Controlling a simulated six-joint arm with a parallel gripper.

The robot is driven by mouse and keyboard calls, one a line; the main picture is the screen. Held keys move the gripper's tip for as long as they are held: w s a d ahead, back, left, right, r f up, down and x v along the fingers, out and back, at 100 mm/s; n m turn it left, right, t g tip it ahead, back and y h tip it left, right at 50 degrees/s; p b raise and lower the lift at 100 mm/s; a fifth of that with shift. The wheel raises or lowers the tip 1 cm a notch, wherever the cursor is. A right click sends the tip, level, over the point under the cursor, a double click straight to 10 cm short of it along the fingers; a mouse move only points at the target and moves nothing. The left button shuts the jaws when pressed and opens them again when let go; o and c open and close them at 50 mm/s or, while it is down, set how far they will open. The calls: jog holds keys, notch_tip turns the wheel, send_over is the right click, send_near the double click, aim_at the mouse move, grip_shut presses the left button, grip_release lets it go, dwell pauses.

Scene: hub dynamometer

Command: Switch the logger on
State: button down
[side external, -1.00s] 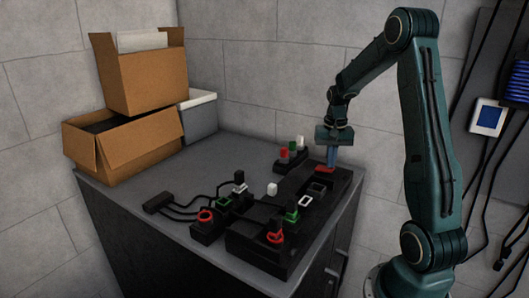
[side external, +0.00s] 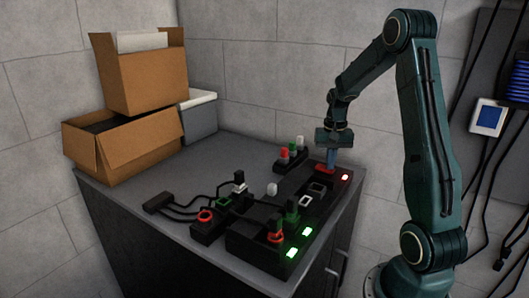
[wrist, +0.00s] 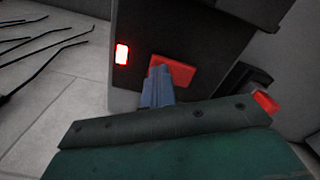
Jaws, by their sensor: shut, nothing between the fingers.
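The logger appears to be the long black box (side external: 262,250) on the right side of the bench top. A red switch (side external: 324,169) is at its far end and also shows in the wrist view (wrist: 177,70). My gripper (side external: 331,166) is shut and empty, pointing down with its blue-grey fingertips at the red switch. In the wrist view the fingertips (wrist: 160,71) overlap the switch's left part and seem to touch it. A red light (side external: 344,177) glows beside the switch. Two green lights (side external: 292,252) glow at the near end of the box.
Red and green ringed sockets and plugs sit on the box and on a smaller black block (side external: 207,235) with cables. A rack of coloured plugs (side external: 290,155) stands behind. Cardboard boxes (side external: 140,80) fill the back left.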

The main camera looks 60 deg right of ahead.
jog(key=shift+r, duration=3.45)
jog(key=shift+a, duration=0.1)
jog(key=s+a+r+n+t+h, duration=0.1)
jog(key=a+r+n, duration=0.25)
jog(key=a, duration=0.55)
jog(key=a+r+n+t, duration=0.1)
jog(key=a+r+n, duration=0.1)
jog(key=a+r, duration=0.5)
jog(key=s+a+f+n+t, duration=0.1)
jog(key=s+a+n, duration=0.2)
jog(key=s+a, duration=0.2)
jog(key=s+a+f+n+t+y, duration=0.1)
jog(key=s+a+n+t, duration=0.1)
jog(key=s+a, duration=0.3)
jog(key=shift+s+a+n+t, duration=0.3)
jog(key=shift+a+n, duration=0.45)
jog(key=shift+a, duration=1.65)
